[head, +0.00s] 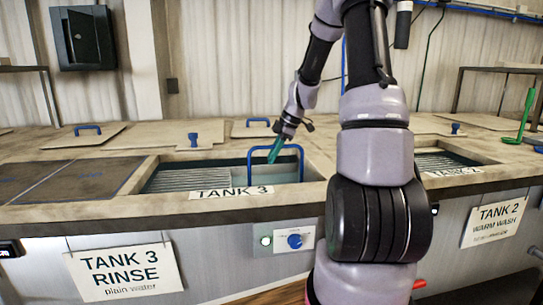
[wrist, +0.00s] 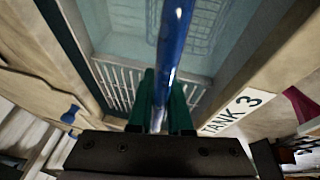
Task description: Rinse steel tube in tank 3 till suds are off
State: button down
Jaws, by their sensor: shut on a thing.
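Tank 3 (head: 225,192) is open, with a slatted rack (head: 185,178) at its left side. A blue U-shaped handle (head: 301,165) stands up in the opening. My gripper (head: 276,150) is at its top bar, green fingers pointing down. In the wrist view my gripper (wrist: 161,105) is shut on the blue bar (wrist: 172,45). Below the bar, pale water and a faint wire basket (wrist: 190,30) show; whether the handle joins it is unclear. I cannot make out the steel tube or any suds.
Tank 2 (head: 440,162) is open at the right. A closed dark cover (head: 65,180) lies left of tank 3. Lids with blue handles (head: 87,129) lie behind. A blue dial (head: 295,241) is on the front panel. A green tool (head: 526,115) stands far right.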

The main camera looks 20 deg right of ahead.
jog(key=shift+w+a, duration=0.15)
jog(key=shift+a, duration=0.55)
jog(key=shift+w+a, duration=0.1)
jog(key=shift+a, duration=0.6)
jog(key=shift+d, duration=0.15)
jog(key=shift+s+d, duration=0.15)
jog(key=shift+d, duration=0.9)
jog(key=shift+a, duration=0.2)
dwell(0.8)
